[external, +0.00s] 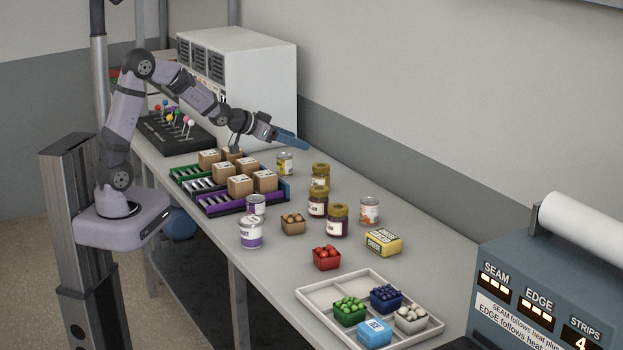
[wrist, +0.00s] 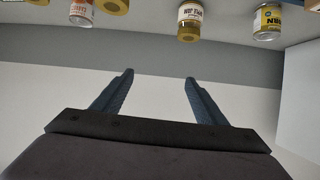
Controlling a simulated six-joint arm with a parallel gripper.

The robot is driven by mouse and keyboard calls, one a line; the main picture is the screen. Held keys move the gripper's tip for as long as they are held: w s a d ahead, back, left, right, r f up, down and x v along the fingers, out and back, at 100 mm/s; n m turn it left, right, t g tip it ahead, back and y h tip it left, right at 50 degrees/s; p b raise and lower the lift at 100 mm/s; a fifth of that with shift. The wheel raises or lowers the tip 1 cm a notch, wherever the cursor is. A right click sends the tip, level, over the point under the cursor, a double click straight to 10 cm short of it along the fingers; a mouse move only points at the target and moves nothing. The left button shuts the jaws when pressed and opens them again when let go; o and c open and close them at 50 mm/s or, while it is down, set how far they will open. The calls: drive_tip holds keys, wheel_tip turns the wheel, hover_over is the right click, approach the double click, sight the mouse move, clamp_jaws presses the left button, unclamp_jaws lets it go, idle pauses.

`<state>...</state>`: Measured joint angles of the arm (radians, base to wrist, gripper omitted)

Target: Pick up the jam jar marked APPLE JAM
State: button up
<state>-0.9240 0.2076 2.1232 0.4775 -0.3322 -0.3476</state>
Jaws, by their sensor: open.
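Three jam jars with gold lids stand in a cluster mid-table in the external view: a rear jar (external: 320,178), a middle jar (external: 317,204) and a front jar (external: 337,221). Their full labels are too small to read there, so I cannot tell which says APPLE JAM. The wrist view shows one jar (wrist: 190,14) upside down near the top edge, its label partly legible, and a gold lid (wrist: 113,5) cut off by that edge. My gripper (external: 305,144) is open and empty, above and behind the jars; its fingers (wrist: 159,78) point toward the wall.
A yellow-labelled can (external: 285,163) stands behind the jars, a tin (external: 369,211) to their right. Cartons fill racks (external: 240,208) at left. A yellow box (external: 383,242), red basket (external: 326,258) and tray (external: 430,333) lie nearer. A white cabinet (external: 260,90) stands behind.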

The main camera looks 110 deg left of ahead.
drive_tip(key=s+a+y+b, duration=0.1)
drive_tip(key=s+a, duration=0.2)
drive_tip(key=a, duration=0.2)
drive_tip(key=t, duration=0.1)
approach(321, 166)
drive_tip(key=shift+n+y, duration=0.3)
drive_tip(key=shift+n, duration=0.1)
drive_tip(key=shift+f+p+x, duration=0.25)
drive_tip(key=shift+p+x, duration=0.35)
drive_tip(key=shift+x, duration=0.7)
drive_tip(key=shift+f+p+x, duration=0.2)
drive_tip(key=shift+p+x, duration=0.4)
drive_tip(key=shift+x, duration=0.7)
drive_tip(key=shift+d, duration=0.2)
drive_tip(key=shift+w+a+p, duration=0.6)
drive_tip(key=shift+a+p, duration=0.05)
drive_tip(key=shift+p, duration=0.1)
drive_tip(key=shift+p+x, duration=0.65)
drive_tip(key=shift+x, duration=1.05)
drive_tip(key=shift+f, duration=0.1)
drive_tip(key=shift+a, duration=0.1)
drive_tip(key=c, duration=1.4)
